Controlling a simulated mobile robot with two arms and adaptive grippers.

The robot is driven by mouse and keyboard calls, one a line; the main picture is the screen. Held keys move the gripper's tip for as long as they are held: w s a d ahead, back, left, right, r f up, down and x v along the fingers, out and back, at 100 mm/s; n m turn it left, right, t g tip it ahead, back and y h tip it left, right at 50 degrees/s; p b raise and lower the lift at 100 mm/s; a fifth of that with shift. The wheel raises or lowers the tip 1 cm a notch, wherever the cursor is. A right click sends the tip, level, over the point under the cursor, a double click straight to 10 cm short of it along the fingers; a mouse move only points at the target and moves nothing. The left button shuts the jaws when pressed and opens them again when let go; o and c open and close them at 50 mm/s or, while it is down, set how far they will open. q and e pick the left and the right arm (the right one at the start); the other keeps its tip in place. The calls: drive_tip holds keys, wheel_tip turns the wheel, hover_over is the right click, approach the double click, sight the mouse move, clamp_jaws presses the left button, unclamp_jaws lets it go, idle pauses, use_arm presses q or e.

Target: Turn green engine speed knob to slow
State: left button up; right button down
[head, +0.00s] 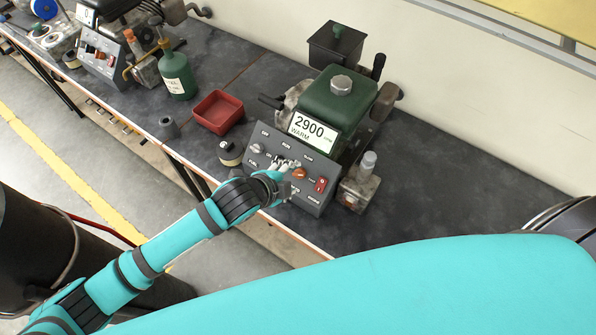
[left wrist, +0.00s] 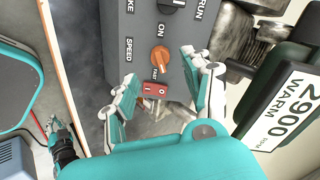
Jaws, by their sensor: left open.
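The green engine (head: 335,103) stands on the bench with its display (head: 313,130) reading 2900 WARM. Its grey control panel (head: 318,193) faces the bench front. The orange knob (head: 299,173) on it also shows in the left wrist view (left wrist: 160,57), beside the word SPEED. Which way its pointer is set I cannot tell. My left gripper (head: 284,166) is over the panel. In the left wrist view its fingers (left wrist: 160,72) are spread on either side of the knob, with a gap to it. A dark and teal gripper (left wrist: 62,138), apparently my right, shows small at lower left.
A red rocker switch (left wrist: 155,90) sits close beside the knob. Another engine panel (head: 100,52) is farther left. The bench at right is clear.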

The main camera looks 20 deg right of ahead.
sight(298, 175)
use_arm(q)
drive_tip(key=x, duration=0.6)
clamp_jaws()
idle(0.3)
